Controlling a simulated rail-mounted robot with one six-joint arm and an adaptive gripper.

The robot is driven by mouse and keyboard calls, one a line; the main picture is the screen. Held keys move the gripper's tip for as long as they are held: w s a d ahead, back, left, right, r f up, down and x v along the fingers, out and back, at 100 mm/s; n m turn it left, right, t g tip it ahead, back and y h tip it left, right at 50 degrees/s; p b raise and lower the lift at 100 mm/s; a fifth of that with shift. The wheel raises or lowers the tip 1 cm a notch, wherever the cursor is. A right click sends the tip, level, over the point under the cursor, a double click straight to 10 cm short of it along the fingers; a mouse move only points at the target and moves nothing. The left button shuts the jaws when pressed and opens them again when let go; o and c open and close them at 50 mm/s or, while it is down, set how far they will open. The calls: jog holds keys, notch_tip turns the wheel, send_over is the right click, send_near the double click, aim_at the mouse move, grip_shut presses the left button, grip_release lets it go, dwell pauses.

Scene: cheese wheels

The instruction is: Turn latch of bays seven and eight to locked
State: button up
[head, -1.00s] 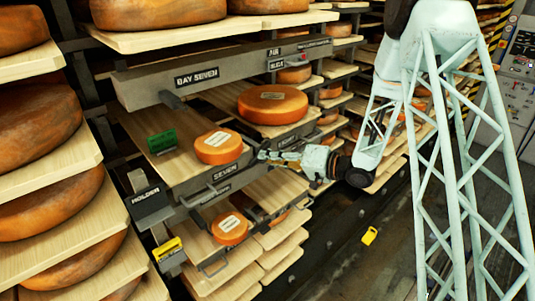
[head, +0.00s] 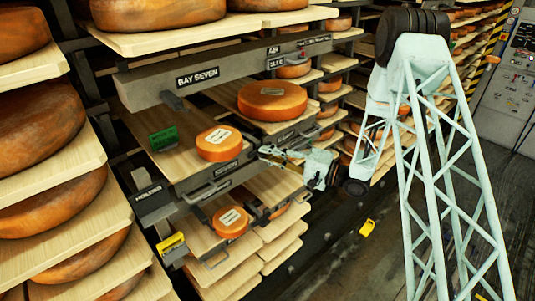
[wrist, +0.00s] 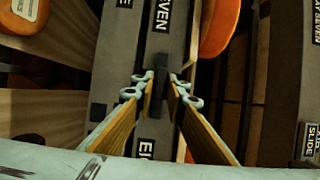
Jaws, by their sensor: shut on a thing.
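The latch of bays seven and eight (wrist: 160,78) is a small dark bar on the grey beam. In the wrist view it sits between the SEVEN label (wrist: 164,15) and the partly hidden label beginning "EI" (wrist: 145,149). My gripper (wrist: 160,92) is shut on the latch, with a wood-coloured finger on each side. In the head view my gripper (head: 264,152) reaches in from the right to the front of the shelf rack; the latch itself cannot be made out there. I cannot tell whether the latch stands at locked.
Orange cheese wheels (head: 218,144) lie on wooden boards around the beam. A BAY SEVEN beam (head: 225,73) crosses above my gripper. A green block (head: 163,139) and a HOLDER box (head: 149,194) are at left.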

dwell(0.4)
jog(key=o, duration=0.8)
jog(key=shift+c, duration=0.2)
jog(key=v, duration=1.2)
dwell(0.5)
